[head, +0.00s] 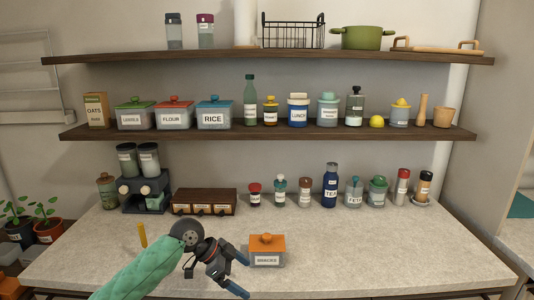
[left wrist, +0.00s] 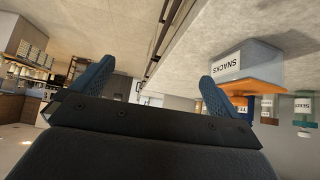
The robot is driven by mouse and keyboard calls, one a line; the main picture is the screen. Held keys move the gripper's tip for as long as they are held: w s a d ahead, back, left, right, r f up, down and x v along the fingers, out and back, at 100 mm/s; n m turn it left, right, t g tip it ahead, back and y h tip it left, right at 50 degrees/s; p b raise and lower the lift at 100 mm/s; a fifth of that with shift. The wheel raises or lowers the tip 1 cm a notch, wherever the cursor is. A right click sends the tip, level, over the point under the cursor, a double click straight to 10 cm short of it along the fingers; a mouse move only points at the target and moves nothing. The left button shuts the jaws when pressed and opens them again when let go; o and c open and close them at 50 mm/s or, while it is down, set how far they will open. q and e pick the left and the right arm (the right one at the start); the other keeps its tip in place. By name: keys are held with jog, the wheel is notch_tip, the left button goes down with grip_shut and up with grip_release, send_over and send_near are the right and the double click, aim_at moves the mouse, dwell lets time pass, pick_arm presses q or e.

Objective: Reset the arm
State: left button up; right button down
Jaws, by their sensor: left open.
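My left arm, in a green sleeve, reaches in from the bottom of the head view. Its gripper (head: 241,277) is open and empty, with two blue fingers pointing right and down over the counter's front part. The left wrist view shows the same two blue fingers (left wrist: 150,85) spread apart with nothing between them. A snacks container with an orange lid (head: 267,250) stands on the counter just right of the gripper, apart from it as far as I can tell. In the tilted left wrist view the snacks container (left wrist: 247,65) appears beyond the right finger. My right gripper is not in view.
The counter (head: 330,240) is clear at right front. Jars and bottles, including a blue tea bottle (head: 330,185), line its back. A dark dispenser (head: 145,190) and brown drawer box (head: 204,202) stand back left. A yellow stick-like object (head: 142,235) is left of my arm. Two loaded shelves hang above.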

pick_arm(q)
jog(key=s+f+n+t+y, duration=0.25)
jog(key=s+f+n, duration=0.35)
jog(key=s+f, duration=0.85)
jog(key=s+a+f+n+y, duration=0.3)
jog(key=s+a+f+n, duration=0.15)
jog(key=s+a, duration=0.4)
jog(key=s+a+f+n+y, duration=0.3)
jog(key=s+a+n, duration=0.25)
jog(key=s, duration=0.65)
jog(key=s+d+f+g, duration=0.1)
jog(key=s+f, duration=0.1)
jog(key=f, duration=1.7)
jog(key=s+d+f, duration=0.2)
jog(key=f, duration=1.7)
jog(key=shift+s+d+f+m+g, duration=0.15)
jog(key=shift+d+m+g, duration=0.05)
jog(key=shift+m+g, duration=0.15)
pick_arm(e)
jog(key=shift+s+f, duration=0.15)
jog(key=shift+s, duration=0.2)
